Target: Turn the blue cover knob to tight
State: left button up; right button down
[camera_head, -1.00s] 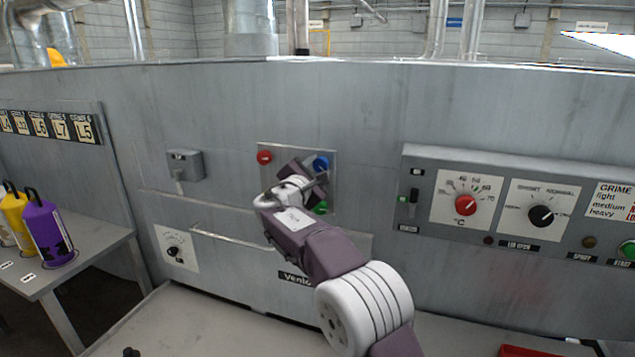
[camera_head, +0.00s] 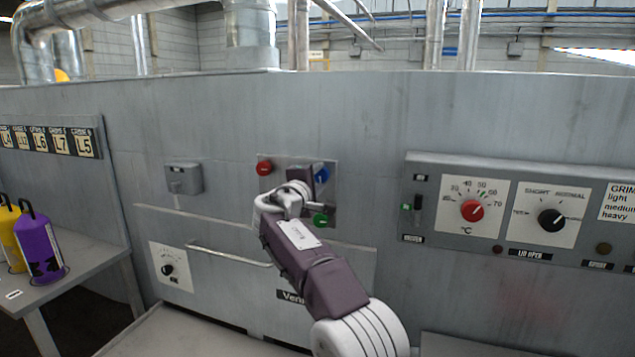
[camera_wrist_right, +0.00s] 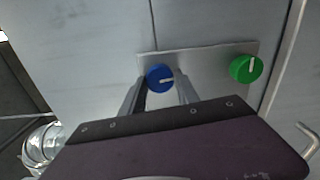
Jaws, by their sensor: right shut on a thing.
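The blue cover knob (camera_head: 322,173) sits at the upper right of a small grey plate, partly hidden behind my right gripper. In the right wrist view the blue knob (camera_wrist_right: 160,77) lies between the two fingers, and its white pointer mark points right in that picture. My right gripper (camera_head: 320,182) is shut on the knob. The green knob (camera_head: 320,220) is below it on the same plate and also shows in the right wrist view (camera_wrist_right: 246,68). My left gripper is not in view.
A red knob (camera_head: 264,168) is on the plate's left. A control panel (camera_head: 485,168) with dials juts out at right, and a grey box (camera_head: 184,178) is at left. A handle bar (camera_head: 230,256) runs below. Purple (camera_head: 40,248) and yellow bottles stand on a side table.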

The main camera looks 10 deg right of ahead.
jog(key=shift+f, duration=0.15)
dwell(0.4)
jog(key=c, duration=0.9)
grip_release()
jog(key=shift+s, duration=0.1)
jog(key=b+v, duration=0.3)
jog(key=v, duration=0.6)
